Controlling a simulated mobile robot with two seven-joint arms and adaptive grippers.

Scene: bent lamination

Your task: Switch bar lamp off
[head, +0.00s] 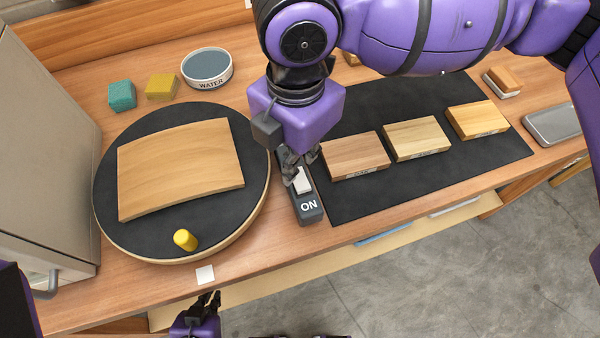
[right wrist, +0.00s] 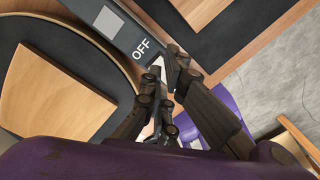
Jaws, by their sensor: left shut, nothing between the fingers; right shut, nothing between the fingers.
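A dark grey switch box (head: 309,213) lies on the table between the round board and the dark mat. Its near end reads ON, and a white rocker (head: 303,182) shows on top. In the right wrist view the box (right wrist: 120,37) shows the word OFF and a pale square. My right gripper (head: 297,172) is shut and empty, pointing down with its fingertips at the rocker; I cannot tell whether they touch it. The fingers partly hide the box. My left gripper (head: 211,297) is shut and empty, low in front of the table edge. I cannot make out the lamp itself.
A round black board (head: 200,235) holds a curved wooden sheet (head: 180,168) and a yellow peg (head: 185,240). Several wood blocks sit on the dark mat (head: 370,200). A water bowl (head: 207,68) and two small blocks stand behind. A grey cabinet (head: 45,150) stands left.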

